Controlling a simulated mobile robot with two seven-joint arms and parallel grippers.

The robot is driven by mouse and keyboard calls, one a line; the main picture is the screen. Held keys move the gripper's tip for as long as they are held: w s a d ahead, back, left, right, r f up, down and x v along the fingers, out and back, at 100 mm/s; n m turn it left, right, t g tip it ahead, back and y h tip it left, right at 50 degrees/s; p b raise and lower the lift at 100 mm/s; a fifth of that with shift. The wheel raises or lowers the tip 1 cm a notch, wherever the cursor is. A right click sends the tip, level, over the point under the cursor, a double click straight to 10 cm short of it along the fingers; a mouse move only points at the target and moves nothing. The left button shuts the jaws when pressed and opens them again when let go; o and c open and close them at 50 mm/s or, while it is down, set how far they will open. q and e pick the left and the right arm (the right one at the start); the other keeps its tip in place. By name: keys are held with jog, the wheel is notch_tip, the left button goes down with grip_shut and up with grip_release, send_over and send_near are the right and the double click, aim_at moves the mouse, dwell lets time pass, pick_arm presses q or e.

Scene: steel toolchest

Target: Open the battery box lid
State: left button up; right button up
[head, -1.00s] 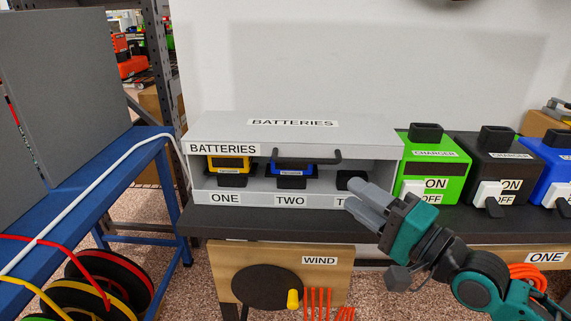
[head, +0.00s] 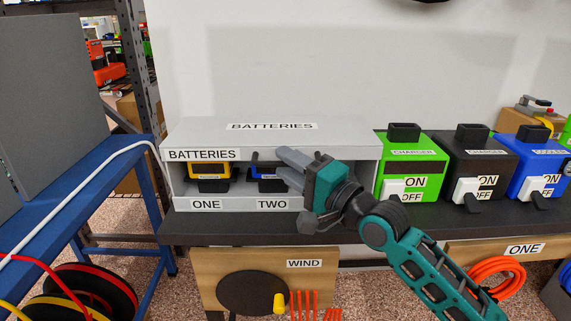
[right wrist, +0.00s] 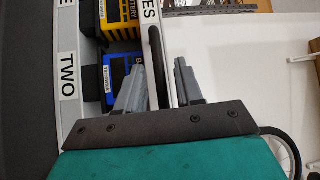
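The grey battery box (head: 186,204) stands on the dark bench, with its lid (head: 330,138) across the top and a "BATTERIES" label on the front edge. Below that edge the front is open, showing a yellow battery (head: 208,171) and a blue battery (head: 266,175). My right gripper (head: 281,164) is at the lid's front. In the right wrist view its fingers (right wrist: 160,66) are apart, with the black lid handle (right wrist: 155,50) and the lid edge between them. Contact with the handle cannot be told. The gripper hides the box's third slot in the head view. My left gripper is out of view.
Green (head: 412,165), black (head: 474,170) and blue (head: 528,165) chargers stand to the right of the box. A blue-framed rack (head: 100,185) is at the left. A wooden panel (head: 335,275) with a black disc hangs below the bench. The wall above the box is clear.

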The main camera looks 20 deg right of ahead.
jog(key=shift+w+a+r, duration=0.1)
jog(key=shift+w+a, duration=0.25)
jog(key=shift+w, duration=0.15)
jog(key=shift+c, duration=0.5)
grip_shut()
